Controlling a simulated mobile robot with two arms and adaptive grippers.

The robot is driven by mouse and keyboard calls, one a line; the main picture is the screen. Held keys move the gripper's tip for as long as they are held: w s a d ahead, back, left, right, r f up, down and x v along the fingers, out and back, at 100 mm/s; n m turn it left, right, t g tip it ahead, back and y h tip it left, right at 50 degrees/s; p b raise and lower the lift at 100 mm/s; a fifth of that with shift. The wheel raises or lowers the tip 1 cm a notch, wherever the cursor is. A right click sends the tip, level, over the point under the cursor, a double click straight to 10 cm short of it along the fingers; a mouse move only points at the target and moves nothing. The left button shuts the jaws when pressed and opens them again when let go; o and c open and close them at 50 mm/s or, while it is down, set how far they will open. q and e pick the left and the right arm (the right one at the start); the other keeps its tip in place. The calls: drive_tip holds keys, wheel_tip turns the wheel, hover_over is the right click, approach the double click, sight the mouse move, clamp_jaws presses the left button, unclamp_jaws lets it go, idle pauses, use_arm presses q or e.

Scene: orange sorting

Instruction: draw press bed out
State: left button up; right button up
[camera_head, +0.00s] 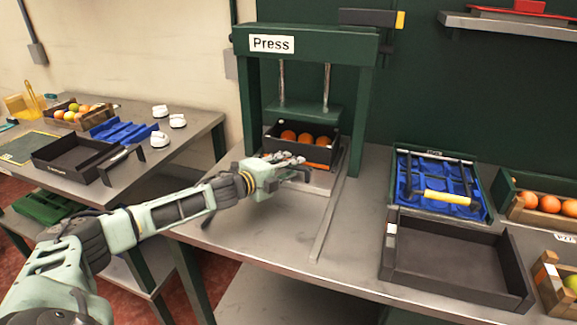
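The green press (306,50), labelled "Press", stands at the back of the table. Its pressing plate (304,113) hangs on two rods above a dark box (335,150) holding several oranges (305,138). The box sits on the press bed (318,182), which lies between rails running toward the table's front. My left gripper (298,168) is at the front edge of the bed, just before the box. Its fingers overlap the bed front, and I cannot tell whether they grip it. My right gripper is not in view.
An empty black tray (455,262) and a blue rack with a yellow-handled tool (447,197) are at the right. A side table (190,125) at the left holds another tray and crate. The tabletop before the press is clear.

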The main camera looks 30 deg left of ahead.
use_arm(q)
clamp_jaws()
idle(0.6)
